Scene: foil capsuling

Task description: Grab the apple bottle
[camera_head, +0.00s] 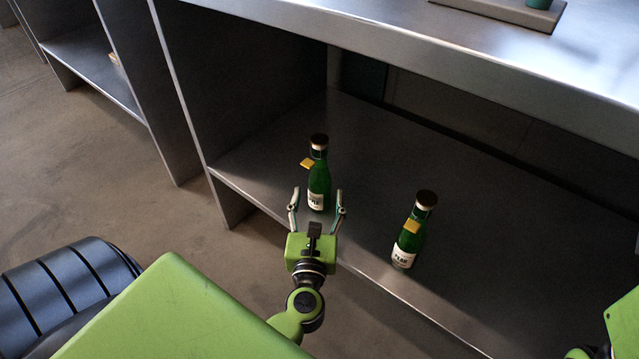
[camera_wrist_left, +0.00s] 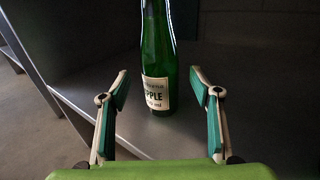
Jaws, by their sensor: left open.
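The apple bottle (camera_head: 318,178) is green with a dark cap and a white label. It stands upright on the lower shelf near its front edge. In the left wrist view the apple bottle (camera_wrist_left: 158,55) shows a label reading "PPLE"; its top is cut off. My left gripper (camera_head: 317,194) is open in front of it, with one finger on each side of the bottle's lower part in the picture. In the left wrist view the open fingers (camera_wrist_left: 158,82) flank the bottle with gaps on both sides; how far the bottle reaches between them is unclear.
A second green bottle (camera_head: 409,232), labelled "PEAR", stands to the right on the same shelf (camera_head: 500,250). The upper metal shelf (camera_head: 440,62) overhangs, and a side panel (camera_head: 188,90) stands at left. The shelf behind the bottles is clear.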

